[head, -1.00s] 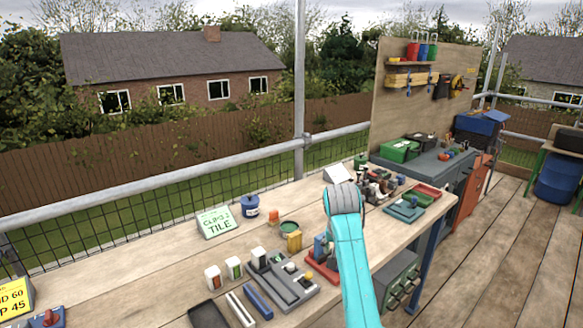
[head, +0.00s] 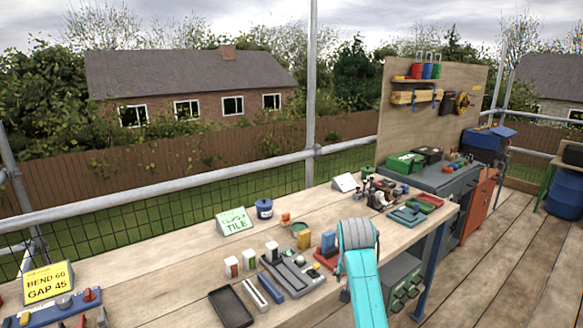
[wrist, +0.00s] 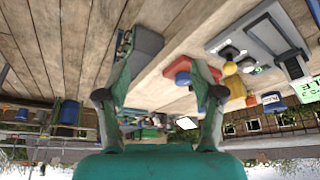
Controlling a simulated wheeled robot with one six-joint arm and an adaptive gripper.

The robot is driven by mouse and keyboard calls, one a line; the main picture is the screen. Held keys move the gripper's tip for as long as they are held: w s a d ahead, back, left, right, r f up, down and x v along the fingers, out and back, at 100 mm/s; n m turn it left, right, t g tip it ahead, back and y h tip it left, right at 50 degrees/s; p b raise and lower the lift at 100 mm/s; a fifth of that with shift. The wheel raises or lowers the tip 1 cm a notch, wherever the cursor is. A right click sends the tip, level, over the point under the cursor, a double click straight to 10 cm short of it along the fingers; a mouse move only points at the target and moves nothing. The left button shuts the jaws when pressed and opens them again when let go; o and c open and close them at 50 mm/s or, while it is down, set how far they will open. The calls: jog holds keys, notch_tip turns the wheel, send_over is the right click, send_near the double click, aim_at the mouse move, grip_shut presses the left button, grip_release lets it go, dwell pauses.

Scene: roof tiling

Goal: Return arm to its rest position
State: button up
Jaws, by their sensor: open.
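My gripper (wrist: 160,95) shows in the wrist view with its two dark fingers spread apart. It is open and nothing is between the fingers. The wrist picture is upside down, with the workbench top above and the sky below. In the head view my teal arm rises from the bottom edge, right of the middle, in front of the wooden workbench (head: 165,265). The gripper itself is hidden behind the arm there.
The bench holds a grey fixture (head: 292,272), a black tray (head: 231,307), a green "TILE" sign (head: 234,222), a blue pot (head: 264,208) and a yellow sign (head: 48,282). A pegboard (head: 430,130) stands at the back right.

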jog(key=s+d+f+n+t, duration=0.1)
jog(key=s+f+t, duration=0.1)
jog(key=s+f, duration=0.8)
jog(key=s+f+n+t, duration=0.1)
jog(key=s+f, duration=0.5)
jog(key=f, duration=0.8)
jog(key=s+f+t+y, duration=0.15)
jog(key=s+f, duration=0.25)
jog(key=s, duration=0.7)
jog(key=s+r+n+t, duration=0.1)
jog(key=s+r+t, duration=0.1)
jog(key=s, duration=0.9)
jog(key=s+r+n+t, duration=0.1)
jog(key=s+r, duration=0.2)
jog(key=s, duration=0.7)
jog(key=s+r+t, duration=0.2)
jog(key=s+r, duration=1.2)
jog(key=r, duration=0.1)
jog(key=shift+d+r+t, duration=0.15)
jog(key=shift+d+t, duration=0.2)
